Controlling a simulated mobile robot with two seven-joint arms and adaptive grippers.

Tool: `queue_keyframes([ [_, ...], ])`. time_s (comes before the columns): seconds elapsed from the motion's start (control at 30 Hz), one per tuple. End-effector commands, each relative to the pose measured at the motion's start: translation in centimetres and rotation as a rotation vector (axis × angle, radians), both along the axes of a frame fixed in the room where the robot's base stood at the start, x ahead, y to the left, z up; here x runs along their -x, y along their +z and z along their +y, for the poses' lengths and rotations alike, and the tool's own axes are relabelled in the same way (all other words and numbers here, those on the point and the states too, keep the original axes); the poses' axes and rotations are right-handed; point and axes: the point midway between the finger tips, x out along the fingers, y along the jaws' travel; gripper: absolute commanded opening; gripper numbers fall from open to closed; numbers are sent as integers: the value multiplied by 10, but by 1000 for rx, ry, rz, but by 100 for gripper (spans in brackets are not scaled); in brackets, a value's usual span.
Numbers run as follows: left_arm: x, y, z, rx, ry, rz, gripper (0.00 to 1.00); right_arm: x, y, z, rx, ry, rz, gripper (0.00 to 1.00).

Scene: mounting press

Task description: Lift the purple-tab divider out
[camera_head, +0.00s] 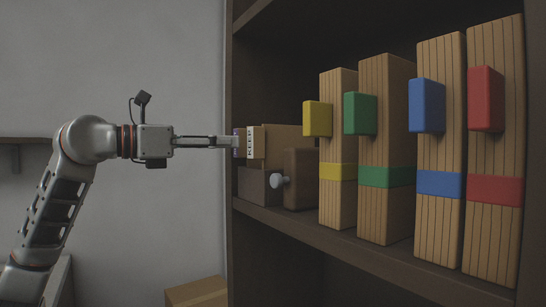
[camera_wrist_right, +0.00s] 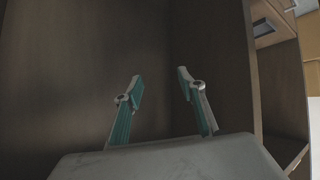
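The purple tab (camera_head: 241,133) of a divider shows as a narrow strip at the left end of the shelf. It is next to a cream tab marked KEEP (camera_head: 257,143), and both stand above a low grey-brown box (camera_head: 258,187). The rest of the purple-tab divider is hidden. My left gripper (camera_head: 234,141) reaches in level from the left, its fingertips at the purple tab. I see its fingers edge-on, so whether they grip the tab is unclear. My right gripper (camera_wrist_right: 158,80) has its fingers apart with nothing between them; it is not in the head view.
A brown block with a pale knob (camera_head: 279,181) stands right of the box. Several wooden files with yellow (camera_head: 318,118), green, blue and red tabs fill the shelf (camera_head: 375,255) to the right. A cardboard box (camera_head: 197,292) is below. Dark panels surround my right gripper.

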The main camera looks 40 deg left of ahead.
Motion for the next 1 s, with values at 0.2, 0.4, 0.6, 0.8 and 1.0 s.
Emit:
queue_keyframes([
  [0.2,-13,0,-3,2,-2,0,38,1,4,2,-6,0,-1,40],
  [0.4,-37,-1,-9,2,-2,-2,38,-3,16,3,-17,-3,-11,40],
  [0.6,-53,-2,-14,2,-2,-2,38,3,14,6,-25,-3,5,40],
  [0.8,-58,-5,-15,2,-2,1,38,10,11,8,-28,-1,18,40],
  [1.0,-58,-5,-15,2,-2,1,19,9,11,7,-27,-1,16,40],
])
